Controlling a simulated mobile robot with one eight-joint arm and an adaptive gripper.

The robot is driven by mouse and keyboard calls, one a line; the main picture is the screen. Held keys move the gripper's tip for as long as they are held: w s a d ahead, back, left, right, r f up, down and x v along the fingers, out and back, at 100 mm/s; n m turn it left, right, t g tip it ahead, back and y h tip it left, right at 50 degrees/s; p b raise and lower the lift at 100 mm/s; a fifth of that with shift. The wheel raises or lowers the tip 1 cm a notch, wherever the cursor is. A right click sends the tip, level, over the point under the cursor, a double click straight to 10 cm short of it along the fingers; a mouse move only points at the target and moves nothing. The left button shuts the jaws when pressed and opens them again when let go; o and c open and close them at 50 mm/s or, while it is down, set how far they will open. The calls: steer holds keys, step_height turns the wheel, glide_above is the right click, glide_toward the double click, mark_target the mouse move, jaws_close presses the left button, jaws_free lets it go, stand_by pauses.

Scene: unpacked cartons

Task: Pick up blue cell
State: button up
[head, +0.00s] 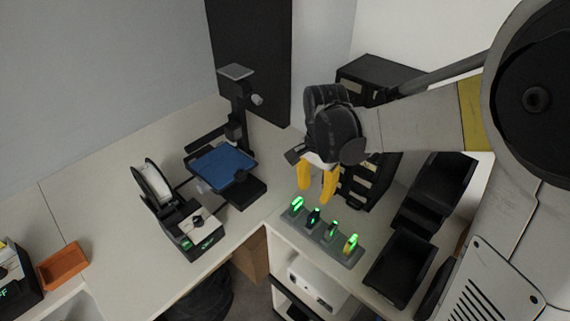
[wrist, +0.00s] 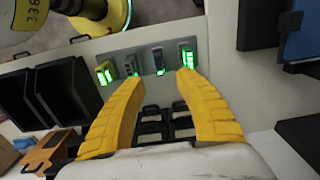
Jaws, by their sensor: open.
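Several small cells stand in a row in a grey charging rack (head: 325,242), each showing a green light. One is pale (head: 297,203), one dark (head: 314,217), one greyish (head: 332,230) and one yellowish (head: 351,244). None looks clearly blue; the dark one may be, but I cannot tell. The rack also shows at the top of the wrist view, with the dark cell (wrist: 158,59) between my fingertips in the picture. My gripper (head: 316,193) has yellow fingers, spread and empty, pointing down above the pale and dark end of the rack.
Black bins (head: 400,262) stand right of the rack, and a black drawer cabinet (head: 366,180) stands behind it. A printer with a blue bed (head: 222,165) and a black spool device (head: 190,225) stand on the left counter. An orange tray (head: 62,267) lies far left.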

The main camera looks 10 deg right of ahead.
mark_target(314, 212)
steer(key=f, duration=0.1)
steer(key=f+b, duration=0.1)
steer(key=f, duration=0.3)
steer(key=shift+s+b, duration=0.3)
steer(key=shift+b, duration=0.05)
steer(key=f, duration=0.2)
steer(key=f+b, duration=0.2)
steer(key=f, duration=0.1)
steer(key=shift+w+d+f, duration=0.25)
steer(key=shift+w+f, duration=0.05)
steer(key=shift+f, duration=0.05)
steer(key=shift+r, duration=0.1)
steer(key=shift+c, duration=0.5)
jaws_close()
